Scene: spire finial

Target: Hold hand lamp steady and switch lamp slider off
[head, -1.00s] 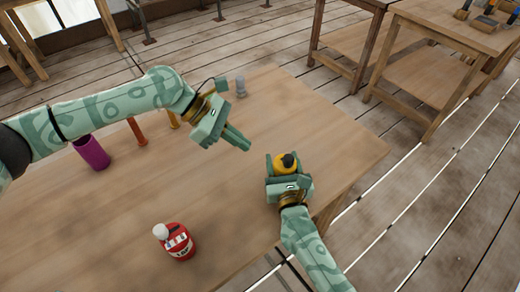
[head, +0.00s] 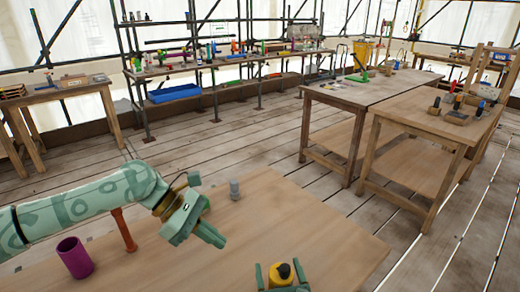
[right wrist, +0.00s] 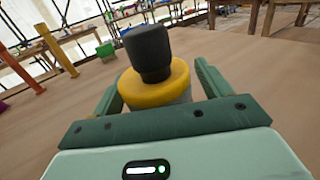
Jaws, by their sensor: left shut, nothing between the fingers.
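A yellow, round thing with a black top (head: 283,272), which may be the hand lamp, stands upright near the bottom of the head view. In the right wrist view its black top (right wrist: 148,52) and yellow collar (right wrist: 155,84) show between my right gripper's fingers. My right gripper (right wrist: 160,95) has one finger on each side of it; whether they press on it is unclear. No slider can be made out. My left gripper (head: 216,236) is shut and empty above the table, to the left of the yellow thing and apart from it.
The wooden table (head: 330,235) is clear right of my left gripper. A grey piece (head: 235,189) stands beyond that gripper. A magenta cup (head: 75,257) and an orange post (head: 124,230) stand at left. Other workbenches (head: 375,90) stand further back.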

